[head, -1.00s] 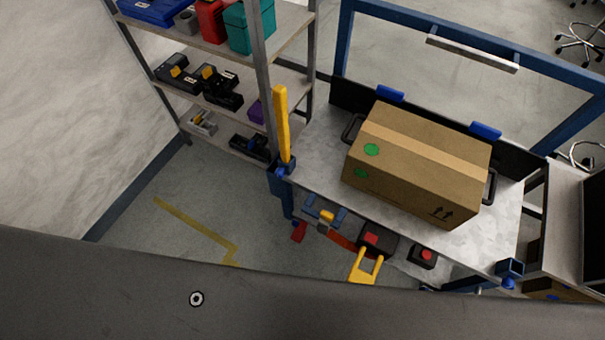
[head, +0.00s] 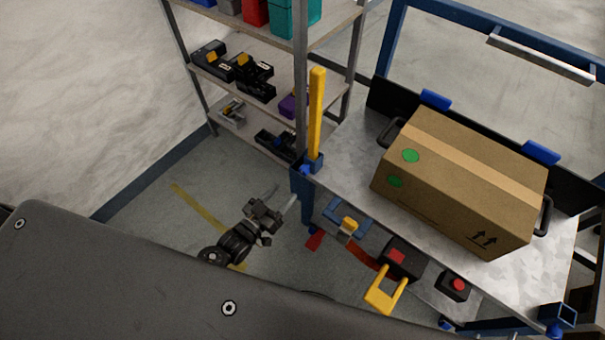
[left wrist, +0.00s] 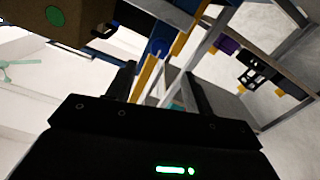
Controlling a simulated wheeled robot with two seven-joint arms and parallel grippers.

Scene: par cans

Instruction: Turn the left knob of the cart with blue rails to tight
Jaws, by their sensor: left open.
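The cart with blue rails (head: 398,50) stands at the right in the head view, with a grey top (head: 345,150). Its left knob (head: 305,169) is a small blue knob on the blue corner socket at the foot of a yellow post (head: 317,110). My left gripper (head: 284,196) is open and empty, just left of and below that corner, apart from the knob. It also shows in the left wrist view (left wrist: 160,80). My right gripper is not in view.
A cardboard box (head: 455,185) sits on the cart top. Below the cart's front edge are a yellow handle (head: 385,292) and a red-button box (head: 455,285). A shelf rack (head: 235,85) with tools stands behind the corner. Floor left of the cart is clear.

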